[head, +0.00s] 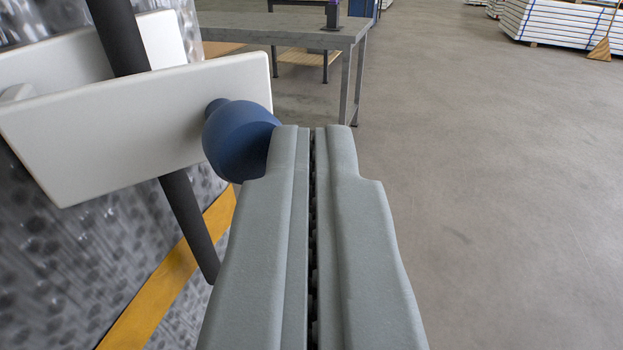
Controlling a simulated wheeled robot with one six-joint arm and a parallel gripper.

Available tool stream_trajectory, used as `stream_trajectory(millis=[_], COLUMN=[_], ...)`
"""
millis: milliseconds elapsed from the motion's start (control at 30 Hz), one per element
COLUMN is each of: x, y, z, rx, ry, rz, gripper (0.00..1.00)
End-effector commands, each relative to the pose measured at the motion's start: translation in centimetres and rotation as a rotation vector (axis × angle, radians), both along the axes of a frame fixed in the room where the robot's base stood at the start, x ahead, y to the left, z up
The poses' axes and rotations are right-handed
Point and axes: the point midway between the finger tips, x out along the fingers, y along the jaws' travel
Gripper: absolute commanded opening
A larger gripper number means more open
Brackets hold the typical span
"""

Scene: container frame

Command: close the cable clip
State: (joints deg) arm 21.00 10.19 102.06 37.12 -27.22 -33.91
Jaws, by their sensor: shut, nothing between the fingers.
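The cable clip shows as a white plate (130,115) at the left, with a second white plate (95,55) behind it. A black cable (190,220) runs between the plates, slanting from top to bottom. A dark blue round knob (235,140) sticks out from the right end of the front plate. My gripper (309,140) is shut and empty, its fingertips just right of the knob. The left finger overlaps the knob's right edge; I cannot tell if they touch. Whether the plates meet is not clear.
A grey, mottled wall (50,260) with a yellow stripe (165,280) fills the left side. A metal table (290,28) stands behind the clip. A white stack of boards (565,22) is at the far right. The grey floor on the right is clear.

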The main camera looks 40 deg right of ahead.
Motion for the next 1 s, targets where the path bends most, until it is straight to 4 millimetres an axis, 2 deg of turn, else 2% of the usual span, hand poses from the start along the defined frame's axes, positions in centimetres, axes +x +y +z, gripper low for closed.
stream_trajectory(millis=[200,500,1000], x=[1.4,3.6,5.2], y=[-1.9,-3.6,-4.4], z=[-0.1,-0.1,-0.1], rx=[-0.001,0.0,0.001], ry=[0.002,0.001,0.001], rz=[-0.001,0.0,0.0], gripper=[0.0,0.0,0.0])
